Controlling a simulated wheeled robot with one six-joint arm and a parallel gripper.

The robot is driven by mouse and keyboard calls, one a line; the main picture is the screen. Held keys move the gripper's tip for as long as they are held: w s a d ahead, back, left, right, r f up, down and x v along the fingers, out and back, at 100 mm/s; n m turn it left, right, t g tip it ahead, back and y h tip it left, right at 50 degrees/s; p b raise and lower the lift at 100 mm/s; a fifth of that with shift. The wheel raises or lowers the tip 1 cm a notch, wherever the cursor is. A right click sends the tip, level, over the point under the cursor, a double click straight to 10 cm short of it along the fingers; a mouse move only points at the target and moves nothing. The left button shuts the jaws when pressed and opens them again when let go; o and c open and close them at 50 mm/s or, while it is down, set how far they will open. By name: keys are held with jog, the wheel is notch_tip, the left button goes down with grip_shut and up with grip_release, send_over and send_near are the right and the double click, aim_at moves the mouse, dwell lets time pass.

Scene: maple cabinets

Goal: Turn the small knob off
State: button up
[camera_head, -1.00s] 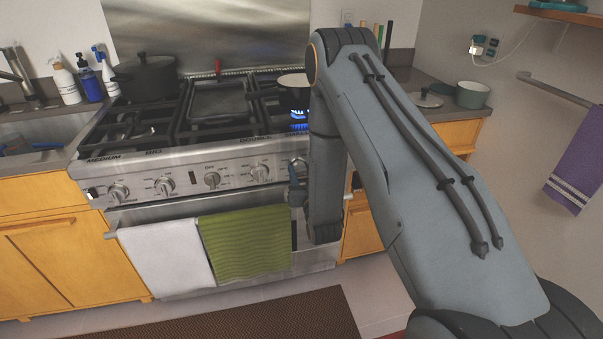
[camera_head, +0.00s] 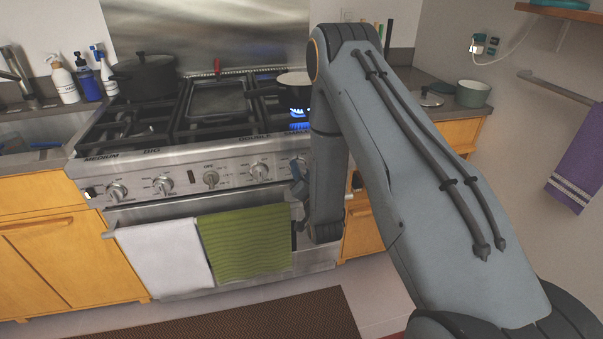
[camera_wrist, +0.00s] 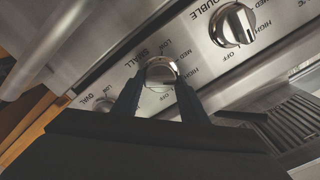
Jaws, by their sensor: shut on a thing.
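The small knob (camera_wrist: 160,72) is a round chrome knob on the stove's front panel, under the label "SMALL" in the wrist view. My gripper (camera_wrist: 158,92) has one dark finger on each side of it and is shut on it. The lower part of the knob is hidden between the fingers. In the head view my gripper (camera_head: 299,180) is at the right end of the knob row and covers the small knob.
The "DOUBLE" knob (camera_wrist: 233,25) is beside the small knob. The oven handle (camera_head: 160,215) carries a white towel (camera_head: 166,258) and a green towel (camera_head: 245,243). A dark pot (camera_head: 146,78) stands at the stove's back left.

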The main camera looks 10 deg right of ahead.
jog(key=m+b, duration=0.1)
jog(key=m, duration=1)
jog(key=shift+f, duration=0.15)
dwell(0.3)
jog(key=o, duration=1)
jog(key=shift+s, duration=0.15)
jog(key=s+b, duration=0.1)
jog(key=s, duration=0.6)
jog(key=shift+s+b, duration=0.3)
